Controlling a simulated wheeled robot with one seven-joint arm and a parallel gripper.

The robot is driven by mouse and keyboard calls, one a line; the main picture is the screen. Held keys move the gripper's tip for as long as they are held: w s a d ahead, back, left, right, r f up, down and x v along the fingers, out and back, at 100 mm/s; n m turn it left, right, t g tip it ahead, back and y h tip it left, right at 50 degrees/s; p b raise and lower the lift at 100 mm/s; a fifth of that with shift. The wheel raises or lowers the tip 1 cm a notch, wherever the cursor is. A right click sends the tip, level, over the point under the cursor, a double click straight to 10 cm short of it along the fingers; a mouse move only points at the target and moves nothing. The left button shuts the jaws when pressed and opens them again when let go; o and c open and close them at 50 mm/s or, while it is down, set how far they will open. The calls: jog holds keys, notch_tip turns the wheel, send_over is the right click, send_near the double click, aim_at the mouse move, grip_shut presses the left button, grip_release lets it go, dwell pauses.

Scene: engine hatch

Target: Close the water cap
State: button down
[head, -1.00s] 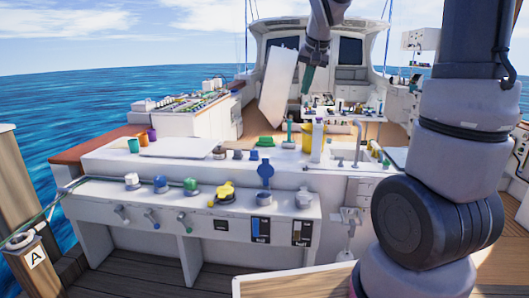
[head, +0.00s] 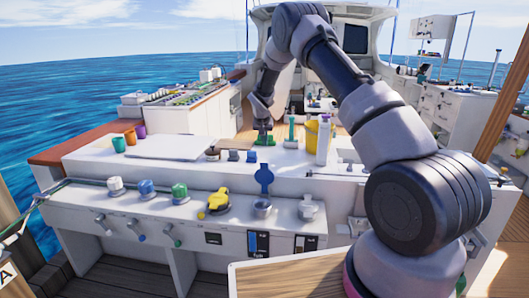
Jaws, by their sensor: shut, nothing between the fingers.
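The water cap (head: 264,179) is a blue round lid standing upright, hinged open, behind its grey round filler neck (head: 262,208) on the white front ledge. A blue gauge (head: 258,243) is on the panel below. My gripper (head: 262,128) is shut and empty. It points down over the counter, behind and above the water cap and apart from it. Its fingertips overlap a low green object (head: 263,140) on the counter, and I cannot tell whether they touch.
A yellow cap (head: 218,201) and blue, green and white knobs line the ledge to the left; a grey fitting (head: 308,208) is on the right. The flat board (head: 177,146) lies at counter left.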

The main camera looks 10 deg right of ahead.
send_over(265, 170)
jog(key=w+d, duration=0.1)
jog(key=w, duration=0.4)
notch_tip(265, 170, down, 9)
jog(key=shift+s+a, duration=0.2)
jog(key=shift+s, duration=0.75)
jog(key=shift+s+a, duration=0.2)
jog(key=shift+s, duration=0.75)
